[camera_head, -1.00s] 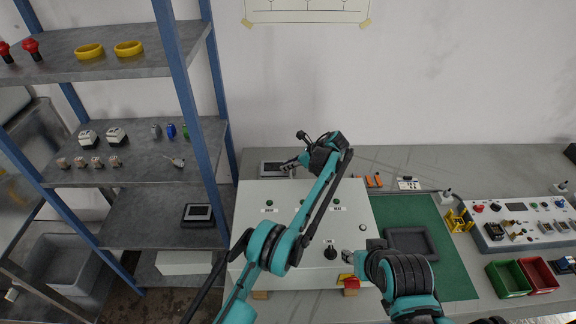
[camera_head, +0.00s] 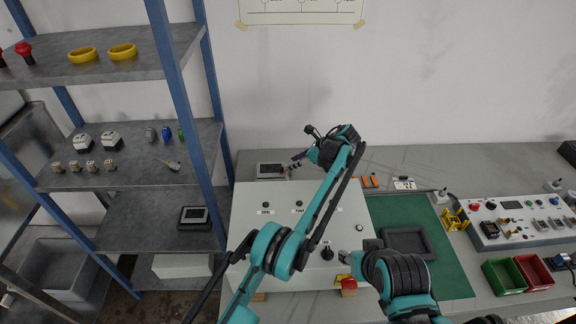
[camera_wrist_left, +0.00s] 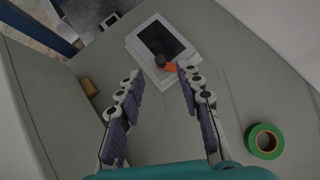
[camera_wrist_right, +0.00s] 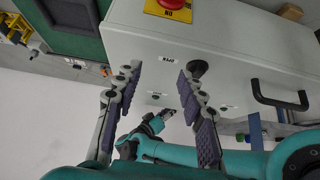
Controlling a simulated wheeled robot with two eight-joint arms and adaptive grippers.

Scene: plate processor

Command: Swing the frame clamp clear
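A white frame with a dark panel (camera_head: 270,171) lies on the back bench, left of centre. In the left wrist view the frame (camera_wrist_left: 138,50) has an orange piece with a dark round knob (camera_wrist_left: 166,65) at its near edge, which looks like the clamp. My left gripper (camera_head: 296,161) is just right of the frame, its fingers open and empty. In its wrist view the knob lies between the fingertips in the picture; I see no contact. My right gripper (camera_wrist_right: 160,70) is open and empty beside the white cabinet's front.
A blue-post shelf (camera_head: 172,90) is at left. A green mat with a dark tray (camera_head: 407,242) and a control panel are at right. A green tape roll (camera_wrist_left: 265,141) lies near the left gripper.

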